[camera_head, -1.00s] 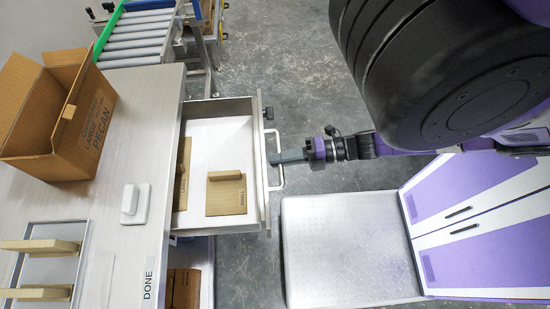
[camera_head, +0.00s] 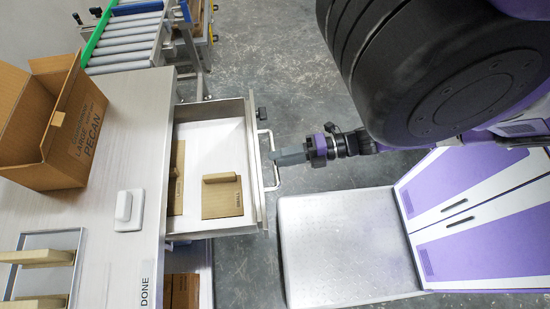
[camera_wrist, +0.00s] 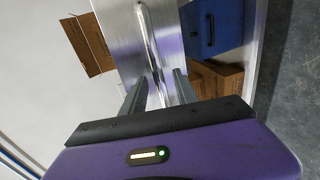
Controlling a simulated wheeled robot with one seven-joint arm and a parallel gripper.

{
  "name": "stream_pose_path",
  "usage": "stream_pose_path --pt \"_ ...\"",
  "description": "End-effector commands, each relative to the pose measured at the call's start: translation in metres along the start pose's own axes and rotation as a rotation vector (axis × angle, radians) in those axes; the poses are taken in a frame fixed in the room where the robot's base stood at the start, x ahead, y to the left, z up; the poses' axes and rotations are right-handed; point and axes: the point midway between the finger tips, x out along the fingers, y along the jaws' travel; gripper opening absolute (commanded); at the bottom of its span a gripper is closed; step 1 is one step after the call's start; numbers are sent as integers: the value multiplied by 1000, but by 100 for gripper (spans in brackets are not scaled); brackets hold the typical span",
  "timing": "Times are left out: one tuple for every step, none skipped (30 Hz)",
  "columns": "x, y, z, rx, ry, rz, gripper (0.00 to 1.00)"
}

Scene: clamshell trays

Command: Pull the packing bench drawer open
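The packing bench drawer (camera_head: 208,228) stands pulled well out from the bench. Its bar handle (camera_head: 277,180) is on the front at the right. My gripper (camera_head: 274,156) is at the middle of the handle, with its fingertips overlapping the bar in the head view. In the wrist view, my gripper's two fingers (camera_wrist: 159,80) are apart. The handle (camera_wrist: 147,32) runs between them, with gaps visible beside it. The gripper is open.
Inside the drawer lie brown cardboard pieces (camera_head: 222,205). The bench top (camera_head: 100,195) holds an open pecan box (camera_head: 45,150), a white block on a plate (camera_head: 128,210) and a tray (camera_head: 70,240). A roller conveyor (camera_head: 130,40) stands behind.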

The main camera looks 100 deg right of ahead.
Motion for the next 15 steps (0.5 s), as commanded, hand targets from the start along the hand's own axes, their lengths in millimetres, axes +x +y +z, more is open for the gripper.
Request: stream_pose_path --pt "-10 -2 0 0 -2 -4 36" --pt "-15 -3 0 0 -3 -5 36" --pt "-22 -3 1 0 -3 -4 36" --pt "-27 -3 1 0 -3 -4 36" --pt "-32 -2 1 0 -3 -4 36" --pt "-38 -2 0 0 -2 -5 36" --pt "-42 -2 1 0 -3 -4 36" --pt "-46 -2 0 0 -2 -3 36" --pt "-50 -2 0 0 -2 -3 36" --pt "-53 -2 0 0 -2 -3 36" --pt "-55 -2 0 0 -2 -3 36" --pt "-58 -1 0 0 -2 -2 36" --pt "-59 -1 0 0 -1 -1 36" --pt "-60 -1 0 0 -1 -1 36" --pt "-60 -1 0 0 -1 -1 36"
